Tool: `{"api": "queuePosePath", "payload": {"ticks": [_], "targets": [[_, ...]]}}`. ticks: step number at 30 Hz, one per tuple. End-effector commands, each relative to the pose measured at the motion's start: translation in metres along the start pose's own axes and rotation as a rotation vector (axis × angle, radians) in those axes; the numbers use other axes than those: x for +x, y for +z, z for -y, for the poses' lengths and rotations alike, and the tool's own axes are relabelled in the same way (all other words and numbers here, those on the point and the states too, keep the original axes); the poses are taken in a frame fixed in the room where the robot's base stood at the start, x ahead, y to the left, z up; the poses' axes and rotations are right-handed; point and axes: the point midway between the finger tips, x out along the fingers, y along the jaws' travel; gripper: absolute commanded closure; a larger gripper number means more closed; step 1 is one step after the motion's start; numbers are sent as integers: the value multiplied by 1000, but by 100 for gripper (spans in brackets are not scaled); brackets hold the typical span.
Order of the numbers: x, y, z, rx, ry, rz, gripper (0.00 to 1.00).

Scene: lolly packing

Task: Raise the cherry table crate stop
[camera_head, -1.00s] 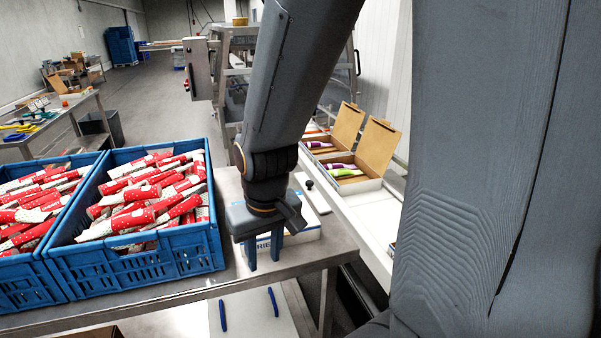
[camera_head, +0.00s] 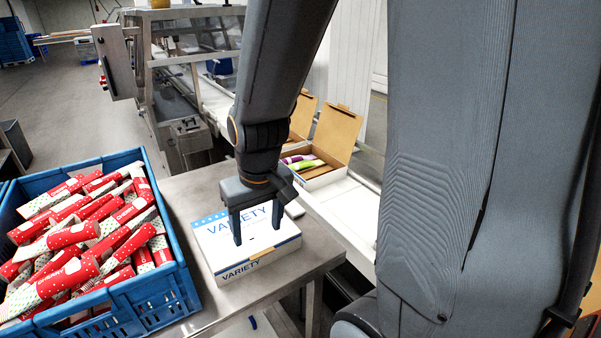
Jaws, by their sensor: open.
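The blue crate (camera_head: 165,308) of red and white lolly packs (camera_head: 95,225) stands at the left of the steel table (camera_head: 185,190). I cannot make out a crate stop for certain. A small white piece (camera_head: 295,209) shows on the table just behind my gripper, partly hidden by it. My gripper (camera_head: 257,236) points down, open and empty, over a closed white box marked VARIETY (camera_head: 262,258). Its fingers are in front of the lid; I cannot tell whether they touch it.
Behind the table stands a framed machine (camera_head: 190,60) with a control box (camera_head: 117,62). An open cardboard box (camera_head: 330,140) with purple and green packs sits on the white conveyor (camera_head: 350,205) at right. Bare tabletop lies between crate and VARIETY box.

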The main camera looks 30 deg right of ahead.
Motion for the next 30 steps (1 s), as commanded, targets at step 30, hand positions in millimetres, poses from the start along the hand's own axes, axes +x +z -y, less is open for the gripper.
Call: {"api": "queuePosePath", "payload": {"ticks": [30], "targets": [[163, -254, -196, -34, -4, -193, 38]]}}
